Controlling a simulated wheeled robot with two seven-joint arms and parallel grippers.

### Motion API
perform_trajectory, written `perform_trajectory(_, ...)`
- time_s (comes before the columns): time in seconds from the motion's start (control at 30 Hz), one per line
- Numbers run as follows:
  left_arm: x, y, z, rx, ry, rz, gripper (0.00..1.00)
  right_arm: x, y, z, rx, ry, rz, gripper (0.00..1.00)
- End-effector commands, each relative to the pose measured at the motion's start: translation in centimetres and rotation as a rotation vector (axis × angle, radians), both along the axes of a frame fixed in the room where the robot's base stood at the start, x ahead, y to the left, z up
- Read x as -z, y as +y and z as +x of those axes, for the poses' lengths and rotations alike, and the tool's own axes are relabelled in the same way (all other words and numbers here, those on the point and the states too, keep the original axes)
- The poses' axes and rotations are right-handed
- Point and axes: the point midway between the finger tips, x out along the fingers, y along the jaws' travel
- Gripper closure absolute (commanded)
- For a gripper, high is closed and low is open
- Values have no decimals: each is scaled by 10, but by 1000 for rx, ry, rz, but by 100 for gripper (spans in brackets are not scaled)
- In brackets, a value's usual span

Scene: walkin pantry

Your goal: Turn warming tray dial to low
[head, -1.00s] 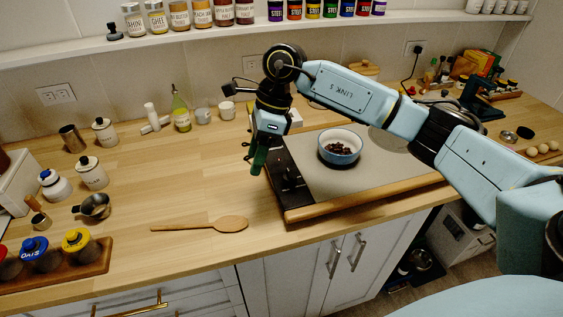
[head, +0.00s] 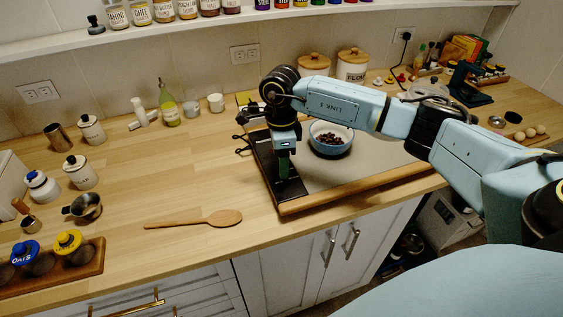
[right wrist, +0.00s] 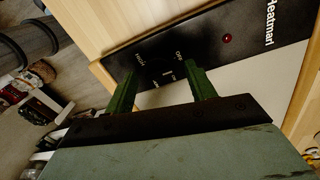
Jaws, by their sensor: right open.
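The warming tray (head: 375,158) lies on the counter with a grey top, a wooden front edge and a black control panel (right wrist: 200,48) along its left side. In the right wrist view the dark dial (right wrist: 160,73) is on this panel, hard to tell from the black around it. White lettering circles it, with "OFF" at its upper right and a short white mark near it. My right gripper (right wrist: 158,70) points down at the panel, its green fingers apart on either side of the dial. In the head view the right gripper (head: 284,172) hides the dial. My left gripper is not in view.
A blue bowl (head: 325,145) of dark pieces stands on the tray beside my right arm. A wooden spoon (head: 195,220) lies left of the tray. A red light (right wrist: 227,38) is on the panel. Canisters (head: 315,65) stand behind. The counter between spoon and tray is clear.

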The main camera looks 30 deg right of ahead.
Motion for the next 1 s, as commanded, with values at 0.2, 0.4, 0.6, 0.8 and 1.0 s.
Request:
perform_trajectory(0.2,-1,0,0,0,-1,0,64,15,1,-1,-1,0,1,45)
perform_trajectory(0.4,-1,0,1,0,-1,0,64,15,1,-1,-1,0,1,45)
perform_trajectory(0.6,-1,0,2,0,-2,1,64,15,1,-1,0,0,1,63)
perform_trajectory(0.8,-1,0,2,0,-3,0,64,15,1,-1,0,0,1,88)
perform_trajectory(1.0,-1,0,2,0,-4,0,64,15,0,-1,16,-1,0,88)
